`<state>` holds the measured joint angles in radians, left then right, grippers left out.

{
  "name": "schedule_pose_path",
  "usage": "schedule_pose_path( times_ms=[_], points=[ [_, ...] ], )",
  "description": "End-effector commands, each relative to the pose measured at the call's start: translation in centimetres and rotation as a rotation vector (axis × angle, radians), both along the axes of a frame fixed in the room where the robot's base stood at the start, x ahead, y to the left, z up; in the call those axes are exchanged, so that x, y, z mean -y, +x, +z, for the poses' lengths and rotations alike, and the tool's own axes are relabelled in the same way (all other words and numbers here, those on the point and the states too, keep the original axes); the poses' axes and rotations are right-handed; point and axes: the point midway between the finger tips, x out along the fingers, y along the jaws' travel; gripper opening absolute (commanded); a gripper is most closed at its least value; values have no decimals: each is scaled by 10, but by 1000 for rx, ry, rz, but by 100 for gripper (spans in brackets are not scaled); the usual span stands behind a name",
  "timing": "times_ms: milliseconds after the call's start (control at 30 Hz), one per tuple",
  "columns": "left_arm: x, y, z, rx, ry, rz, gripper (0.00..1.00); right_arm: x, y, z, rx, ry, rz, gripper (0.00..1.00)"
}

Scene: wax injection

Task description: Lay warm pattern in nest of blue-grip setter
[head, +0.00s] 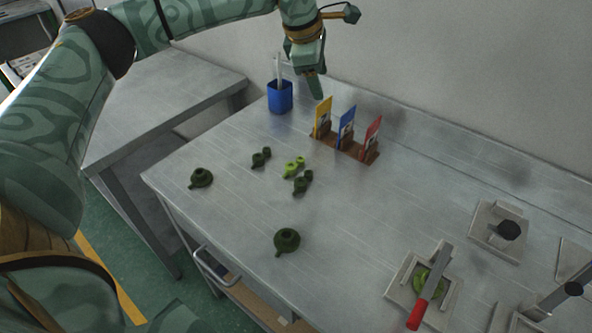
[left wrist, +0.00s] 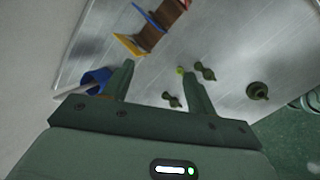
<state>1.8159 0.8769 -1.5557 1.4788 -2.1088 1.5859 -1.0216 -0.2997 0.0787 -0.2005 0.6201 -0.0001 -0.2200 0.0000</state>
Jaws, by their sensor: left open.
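A bright green wax pattern (head: 294,166) lies on the metal table among dark green ones; it also shows, partly hidden by a fingertip, in the left wrist view (left wrist: 180,71). My left gripper (head: 314,84) is open and empty above the table's back, near the blue cup and card rack. In the left wrist view its fingers (left wrist: 157,74) are spread apart. A setter (head: 408,289) at the lower right holds a green piece (head: 425,281), with a red-handled tool (head: 428,290) across it. No blue grip shows. My right gripper is out of view.
A blue cup (head: 280,98) and a brown rack (head: 352,150) with yellow, blue and red cards stand at the back. Dark green pieces (head: 201,178) (head: 287,241) lie left and front. Fixtures with black knobs (head: 508,230) occupy the right.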

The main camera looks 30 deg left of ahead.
Motion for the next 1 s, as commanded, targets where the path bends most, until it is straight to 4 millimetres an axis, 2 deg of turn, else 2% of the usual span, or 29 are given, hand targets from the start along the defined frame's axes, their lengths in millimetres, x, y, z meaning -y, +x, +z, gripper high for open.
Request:
schedule_pose_path(
  times_ms=[33, 100, 267, 367, 600, 700, 1000],
  points=[
    [-20, -16, -25, -114, 37, 63, 57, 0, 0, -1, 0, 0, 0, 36],
    [-32, -38, -45, -248, 64, 127, 57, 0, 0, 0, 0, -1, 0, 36],
    [-33, -60, -50, -368, 58, 184, 57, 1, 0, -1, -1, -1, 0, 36],
    [-32, -62, -66, -386, 58, 190, 57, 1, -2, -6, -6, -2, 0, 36],
    [-32, -62, -128, -386, 59, 186, 57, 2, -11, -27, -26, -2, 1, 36],
    [-32, -62, -146, -383, 59, 186, 57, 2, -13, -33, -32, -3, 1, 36],
    [-32, -61, -168, -379, 57, 186, 57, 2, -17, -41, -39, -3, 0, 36]
  ],
)
